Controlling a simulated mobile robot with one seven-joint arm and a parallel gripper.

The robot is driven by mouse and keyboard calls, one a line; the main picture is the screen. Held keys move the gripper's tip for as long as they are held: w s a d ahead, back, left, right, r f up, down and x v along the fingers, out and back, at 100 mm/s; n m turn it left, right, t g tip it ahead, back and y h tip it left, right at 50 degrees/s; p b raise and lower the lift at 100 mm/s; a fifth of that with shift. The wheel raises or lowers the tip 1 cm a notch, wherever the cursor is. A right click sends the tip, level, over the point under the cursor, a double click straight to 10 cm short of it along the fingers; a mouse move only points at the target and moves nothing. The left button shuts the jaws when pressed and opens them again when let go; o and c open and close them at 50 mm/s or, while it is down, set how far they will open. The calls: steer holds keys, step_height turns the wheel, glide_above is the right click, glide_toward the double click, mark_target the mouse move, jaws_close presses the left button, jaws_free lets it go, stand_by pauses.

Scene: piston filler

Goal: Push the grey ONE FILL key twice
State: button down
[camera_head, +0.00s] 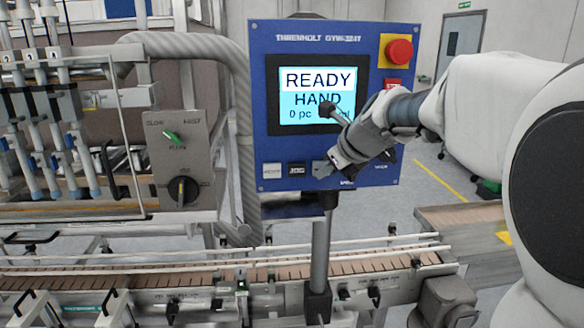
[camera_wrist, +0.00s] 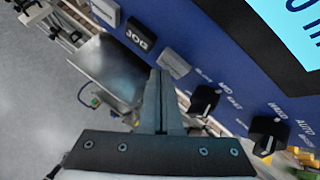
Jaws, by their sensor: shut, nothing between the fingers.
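The blue control panel (camera_head: 320,30) stands upright on a post, with a row of keys below its screen. The grey key (camera_wrist: 174,63) is third in that row, right of the black JOG key (camera_wrist: 140,37); its lettering is not readable. In the head view the grey key (camera_head: 318,168) is partly covered by my gripper (camera_head: 330,166). In the wrist view my gripper (camera_wrist: 160,74) is shut and empty, its fingertips just below the grey key. I cannot tell whether they touch the panel. The screen (camera_head: 318,88) reads READY, HAND and 0 pc; the rest is partly hidden.
A pale key (camera_head: 271,170) is at the row's left end. Two black rotary knobs (camera_wrist: 205,100) (camera_wrist: 268,135) are right of the fingers. A red emergency button (camera_head: 399,51) is at the panel's top right. A conveyor (camera_head: 200,275) runs below, with a grey knob box (camera_head: 178,160) at left.

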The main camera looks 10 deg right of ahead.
steer(key=shift+w, duration=0.4)
stand_by(0.7)
steer(key=shift+s, duration=0.8)
steer(key=shift+s+p, duration=0.15)
steer(key=shift+p, duration=0.15)
steer(key=shift+s, duration=2.4)
